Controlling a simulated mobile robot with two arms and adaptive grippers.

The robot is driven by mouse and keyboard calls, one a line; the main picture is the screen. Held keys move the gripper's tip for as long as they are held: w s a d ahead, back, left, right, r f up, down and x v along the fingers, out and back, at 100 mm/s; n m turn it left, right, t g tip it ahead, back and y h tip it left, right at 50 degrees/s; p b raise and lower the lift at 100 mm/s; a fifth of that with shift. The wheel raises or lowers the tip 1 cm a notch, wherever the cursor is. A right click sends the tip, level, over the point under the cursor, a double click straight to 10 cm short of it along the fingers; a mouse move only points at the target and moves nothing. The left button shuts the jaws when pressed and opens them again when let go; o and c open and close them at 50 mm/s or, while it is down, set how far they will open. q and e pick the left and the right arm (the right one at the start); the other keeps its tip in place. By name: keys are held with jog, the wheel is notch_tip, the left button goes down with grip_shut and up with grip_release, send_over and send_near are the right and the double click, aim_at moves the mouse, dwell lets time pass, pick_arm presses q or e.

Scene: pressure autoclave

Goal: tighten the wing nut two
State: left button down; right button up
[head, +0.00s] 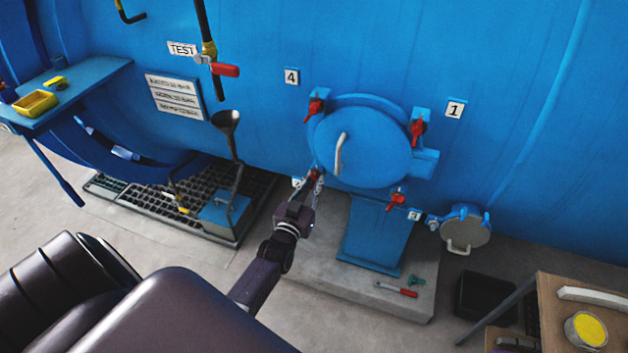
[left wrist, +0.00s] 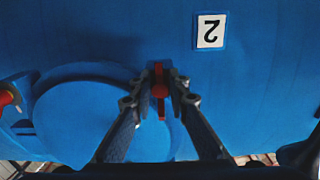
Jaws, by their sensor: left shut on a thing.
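The red wing nut two (head: 315,173) sits at the lower left of the round blue door (head: 365,140) in the head view. My left gripper (head: 313,181) reaches up to it from below, shut on it. In the left wrist view, the red nut (left wrist: 159,80) stands between the two fingertips (left wrist: 160,96), which partly hide it. The label 2 (left wrist: 209,31) appears upside down beside it in that view. My right gripper is in neither view.
Other red wing nuts sit at the door's upper left (head: 314,106), upper right (head: 418,130) and lower right (head: 396,201). A small round hatch (head: 465,228) is right of the door. A red-handled tool (head: 397,289) lies on the concrete base. A wooden table (head: 552,292) stands at the lower right.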

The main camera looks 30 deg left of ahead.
pick_arm(q)
jog(key=c, duration=1.8)
grip_release()
jog(key=shift+c, duration=0.2)
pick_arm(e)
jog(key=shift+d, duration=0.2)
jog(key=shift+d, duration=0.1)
pick_arm(q)
jog(key=v, duration=1.2)
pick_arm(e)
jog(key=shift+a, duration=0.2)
pick_arm(q)
jog(key=shift+s+f, duration=0.1)
